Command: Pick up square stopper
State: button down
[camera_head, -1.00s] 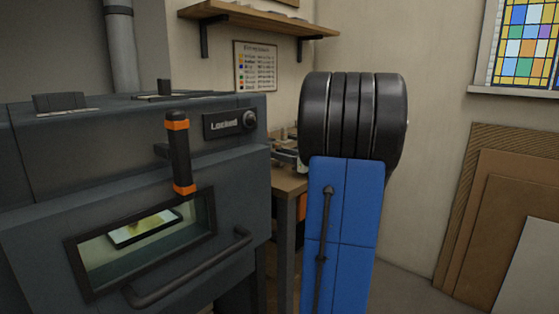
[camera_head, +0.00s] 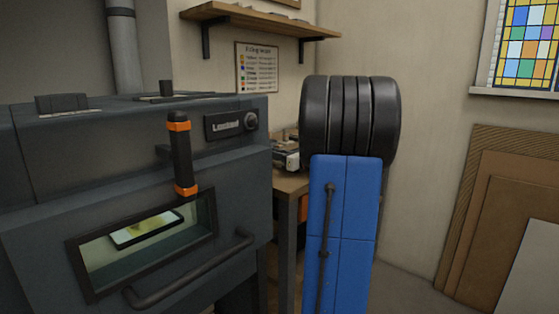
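Two dark stopper-like pieces sit on top of the dark grey kiln (camera_head: 60,150). One is a wide low block (camera_head: 62,103) at the left, and the other is a plate with a small upright knob (camera_head: 166,90) farther right. I cannot tell for certain which is the square stopper. My gripper is out of view. Only my blue arm link and black joint show, right of the kiln, and they hide part of the table behind.
The kiln front has an upright black handle with orange bands (camera_head: 181,155), a "Locked" panel (camera_head: 230,124), a window (camera_head: 145,240) and a long bar (camera_head: 190,272). A wooden table (camera_head: 290,184) stands behind. Boards (camera_head: 510,210) lean at the right wall.

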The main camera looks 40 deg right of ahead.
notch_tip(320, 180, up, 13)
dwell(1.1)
